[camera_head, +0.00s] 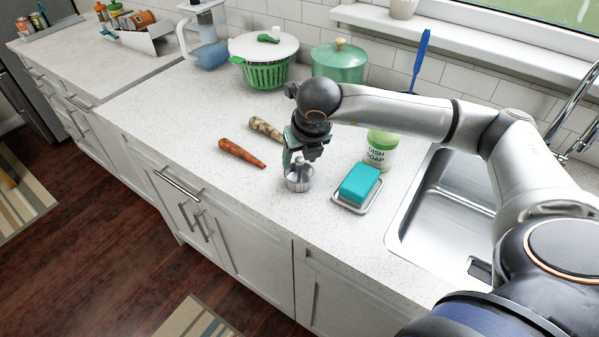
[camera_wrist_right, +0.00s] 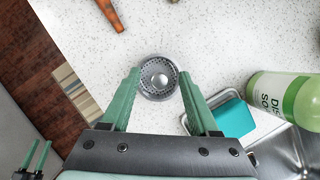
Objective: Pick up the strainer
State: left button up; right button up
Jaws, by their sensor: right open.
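The strainer (camera_head: 299,180) is a small round metal sink strainer on the counter, left of the soap dish. In the right wrist view the strainer (camera_wrist_right: 158,78) shows its perforated face and central knob, lying between the fingertips. My right gripper (camera_head: 300,163) points down over it. In the wrist view the right gripper (camera_wrist_right: 162,78) is open, one green finger on each side of the strainer. I cannot tell whether the fingers touch it. My left gripper is not in the head view.
A green salad spinner (camera_head: 264,66) and green pot (camera_head: 340,64) stand behind.

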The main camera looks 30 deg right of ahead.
jog(key=shift+w+f, duration=0.2)
jog(key=shift+f, duration=0.25)
grip_shut()
dwell(1.1)
